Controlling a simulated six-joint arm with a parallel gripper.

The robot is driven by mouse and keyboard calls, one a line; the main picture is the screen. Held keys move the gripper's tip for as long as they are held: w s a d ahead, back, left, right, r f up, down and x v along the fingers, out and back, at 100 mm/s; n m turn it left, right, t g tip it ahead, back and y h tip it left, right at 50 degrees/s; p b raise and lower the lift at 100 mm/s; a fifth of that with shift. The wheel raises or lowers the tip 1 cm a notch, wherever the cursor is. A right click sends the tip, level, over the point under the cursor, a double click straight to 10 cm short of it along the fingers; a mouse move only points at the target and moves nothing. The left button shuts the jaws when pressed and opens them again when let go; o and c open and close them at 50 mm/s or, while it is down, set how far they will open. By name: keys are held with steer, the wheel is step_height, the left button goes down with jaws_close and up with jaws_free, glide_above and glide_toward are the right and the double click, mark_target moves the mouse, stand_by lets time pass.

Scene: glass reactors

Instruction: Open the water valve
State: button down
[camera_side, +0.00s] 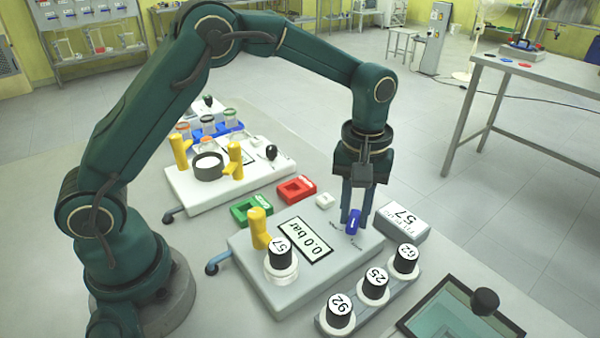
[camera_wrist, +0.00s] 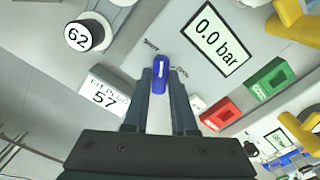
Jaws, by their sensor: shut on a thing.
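The water valve has a blue handle (camera_side: 354,222) on the light grey panel (camera_side: 262,280), near its right end. My gripper (camera_side: 355,212) points down over it and is shut on the handle. In the wrist view the blue handle (camera_wrist: 160,74) stands between the two fingertips (camera_wrist: 161,86). Small printed labels lie beside the handle, one near its far end and one to its right; they look like "shut" and "open". The handle's far end points close to the first label. The panel's display (camera_side: 306,240) reads 0.0 bar.
A grey block marked 57 (camera_side: 402,220) stands right of the valve. Black-capped bottles 62 (camera_side: 406,258), 25 (camera_side: 375,283) and 92 (camera_side: 340,309) stand in front. A red frame (camera_side: 296,190), a green frame (camera_side: 251,210) and a yellow post (camera_side: 258,229) are to the left.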

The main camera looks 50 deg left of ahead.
mark_target(354, 217)
steer(key=m, duration=1.2)
steer(key=shift+r+m, duration=0.1)
steer(key=shift+m, duration=1.8)
steer(key=c, duration=0.7)
jaws_free()
steer(key=shift+r, duration=2.5)
